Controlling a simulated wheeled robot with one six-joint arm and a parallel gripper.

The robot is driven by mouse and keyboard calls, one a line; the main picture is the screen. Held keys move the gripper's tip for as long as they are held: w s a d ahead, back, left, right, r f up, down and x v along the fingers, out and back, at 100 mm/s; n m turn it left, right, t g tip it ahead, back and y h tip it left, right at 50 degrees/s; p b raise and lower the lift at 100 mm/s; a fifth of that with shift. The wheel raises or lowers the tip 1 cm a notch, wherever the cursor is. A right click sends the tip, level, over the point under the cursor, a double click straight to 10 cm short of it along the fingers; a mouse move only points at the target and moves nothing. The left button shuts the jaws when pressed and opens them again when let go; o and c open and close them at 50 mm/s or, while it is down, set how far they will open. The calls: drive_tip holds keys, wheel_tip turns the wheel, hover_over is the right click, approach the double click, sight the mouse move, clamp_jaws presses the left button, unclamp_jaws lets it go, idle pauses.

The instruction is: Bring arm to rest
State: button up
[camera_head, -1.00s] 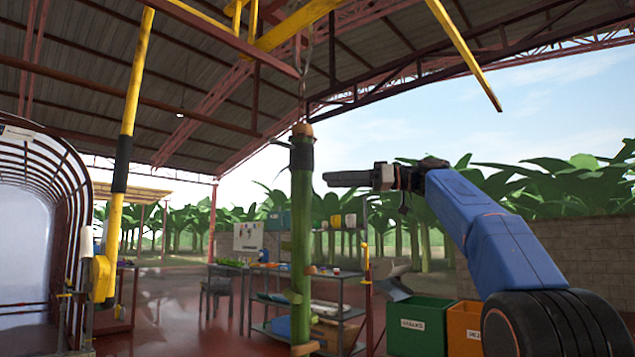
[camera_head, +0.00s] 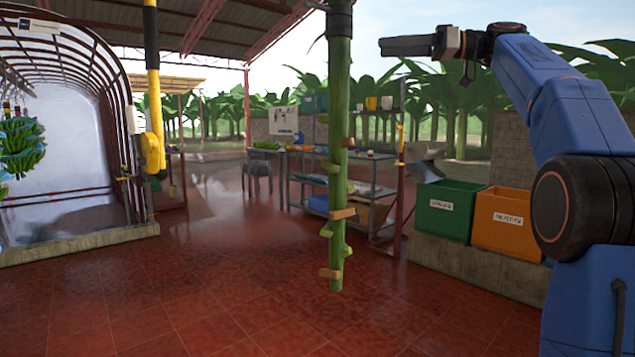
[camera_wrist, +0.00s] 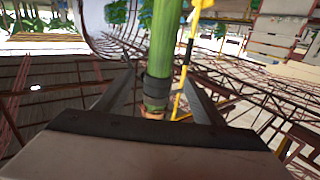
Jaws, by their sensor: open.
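My gripper (camera_head: 385,46) is held up at the upper right in the head view, pointing left, with my blue arm behind it. In the wrist view its two dark fingers (camera_wrist: 160,92) stand apart with nothing gripped. A green hanging stem (camera_head: 339,120) hangs left of my gripper, with several cut stubs low on it and its lower end above the floor. The stem (camera_wrist: 163,50) also shows in the wrist view, in line with the gap between the fingers. A dark band wraps it near its top. In the head view the gripper and stem are apart.
A green crate (camera_head: 447,222) and an orange crate (camera_head: 503,232) stand on a low ledge at right. A metal shelf table (camera_head: 330,190) stands behind the stem. A yellow post (camera_head: 152,90) and an arched tunnel (camera_head: 70,110) are at left. The red tiled floor (camera_head: 220,290) is clear in front.

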drive_tip(key=s+a+f+m+h, duration=0.25)
drive_tip(key=s+f, duration=0.25)
drive_tip(key=f, duration=0.4)
drive_tip(key=s+a+f+m+h, duration=0.1)
drive_tip(key=s+f+m+h, duration=0.25)
drive_tip(key=f, duration=0.65)
drive_tip(key=s+a+f+m+h, duration=0.25)
drive_tip(key=s+f+m, duration=0.2)
drive_tip(key=f, duration=0.45)
drive_tip(key=s+d+f+m+h, duration=0.1)
drive_tip(key=s+d+f+h, duration=0.1)
drive_tip(key=s+f, duration=0.7)
drive_tip(key=s+d+f+m+g+h, duration=0.1)
drive_tip(key=s+d+f+h, duration=0.2)
drive_tip(key=s+f, duration=0.6)
drive_tip(key=s+d+f+m+h, duration=0.1)
drive_tip(key=s+d+f+h, duration=0.2)
drive_tip(key=s+f, duration=0.6)
wheel_tip(320, 180, down, 11)
drive_tip(key=shift+d+f+g, duration=0.15)
drive_tip(key=shift+d+g, duration=0.15)
drive_tip(key=shift+d, duration=0.35)
drive_tip(key=shift+s, duration=0.1)
